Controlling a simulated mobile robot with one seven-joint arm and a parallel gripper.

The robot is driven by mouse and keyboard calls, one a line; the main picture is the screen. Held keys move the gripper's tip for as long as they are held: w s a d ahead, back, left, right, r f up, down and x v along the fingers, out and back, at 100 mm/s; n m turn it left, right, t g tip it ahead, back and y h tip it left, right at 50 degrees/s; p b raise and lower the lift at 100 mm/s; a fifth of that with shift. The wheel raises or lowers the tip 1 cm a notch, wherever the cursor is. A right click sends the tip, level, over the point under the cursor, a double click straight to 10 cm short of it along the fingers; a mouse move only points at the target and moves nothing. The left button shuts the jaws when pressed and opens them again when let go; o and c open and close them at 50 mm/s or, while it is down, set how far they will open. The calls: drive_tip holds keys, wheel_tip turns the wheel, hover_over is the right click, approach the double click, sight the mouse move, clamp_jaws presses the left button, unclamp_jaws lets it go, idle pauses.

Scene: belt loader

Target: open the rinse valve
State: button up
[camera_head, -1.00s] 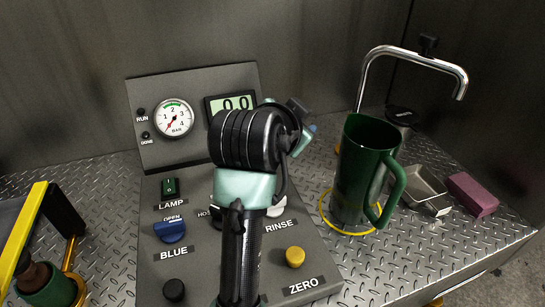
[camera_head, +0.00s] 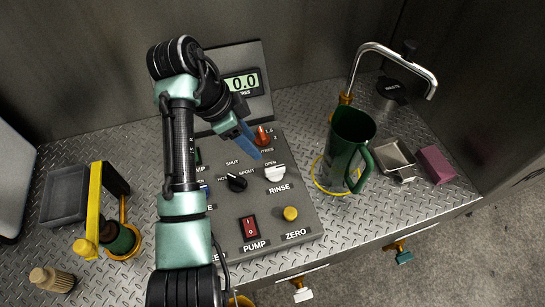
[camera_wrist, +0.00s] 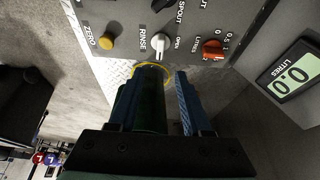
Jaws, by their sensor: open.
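The rinse valve is a white knob (camera_head: 275,173) on the grey control panel (camera_head: 230,258), between the word RINSE and a small OPEN mark. Its handle lies crosswise, roughly left to right. The white knob also shows in the wrist view (camera_wrist: 161,45), just beyond the fingertips. My gripper (camera_head: 246,139) has blue fingers and hangs above the panel, up and left of the knob. In the wrist view my gripper (camera_wrist: 167,74) is open, with nothing between its fingers, and does not touch the knob.
The red litres knob (camera_head: 263,136) is close to my gripper. The black spout knob (camera_head: 237,182), yellow ZERO button (camera_head: 290,213) and red PUMP switch (camera_head: 249,228) are nearby.

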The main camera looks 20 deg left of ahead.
sight(274, 168)
drive_tip(key=p+x, duration=0.1)
drive_tip(key=x, duration=1.1)
drive_tip(key=shift+f+p, duration=0.35)
drive_tip(key=shift+p, duration=0.05)
clamp_jaws()
